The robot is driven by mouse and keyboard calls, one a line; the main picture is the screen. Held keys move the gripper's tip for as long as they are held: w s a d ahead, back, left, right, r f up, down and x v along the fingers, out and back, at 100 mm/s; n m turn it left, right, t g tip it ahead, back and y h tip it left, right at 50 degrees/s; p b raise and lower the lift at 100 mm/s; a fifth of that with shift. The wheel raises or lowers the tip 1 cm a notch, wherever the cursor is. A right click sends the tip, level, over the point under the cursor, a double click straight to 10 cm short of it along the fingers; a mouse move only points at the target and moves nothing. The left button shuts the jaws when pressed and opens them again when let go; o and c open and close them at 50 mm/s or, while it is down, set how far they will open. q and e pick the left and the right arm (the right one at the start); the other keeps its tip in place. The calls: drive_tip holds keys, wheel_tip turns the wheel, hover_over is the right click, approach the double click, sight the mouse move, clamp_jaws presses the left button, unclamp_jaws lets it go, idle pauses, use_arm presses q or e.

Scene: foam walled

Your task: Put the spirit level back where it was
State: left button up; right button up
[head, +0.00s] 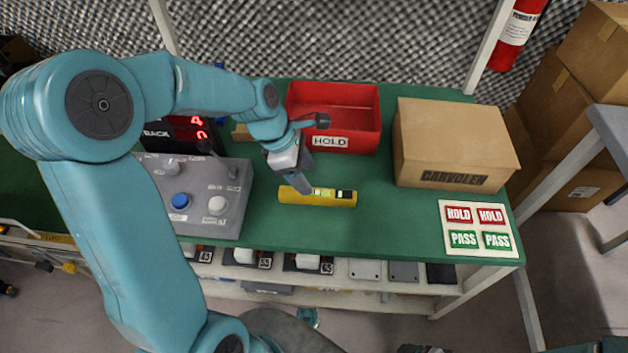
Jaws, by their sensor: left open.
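The yellow spirit level (330,196) lies flat on the green bench top (385,220), just in front of the red bin. Its vials show as pale and dark patches on its right half. My left gripper (308,155) is open and empty, with its fingers apart. One finger reaches down over the left part of the level and hides a little of it; I cannot tell whether it touches. The other finger is near the front edge of the red bin.
A red HOLD bin (361,100) stands behind the level. A cardboard box (455,140) and a HOLD/PASS label sheet (478,228) are to the right. A grey control box (222,188) with buttons and a joystick is to the left. Bench is clear right of the level.

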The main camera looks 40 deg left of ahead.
use_arm(q)
drive_tip(key=v, duration=0.4)
drive_tip(key=shift+r+p, duration=0.15)
drive_tip(key=shift+p, duration=0.25)
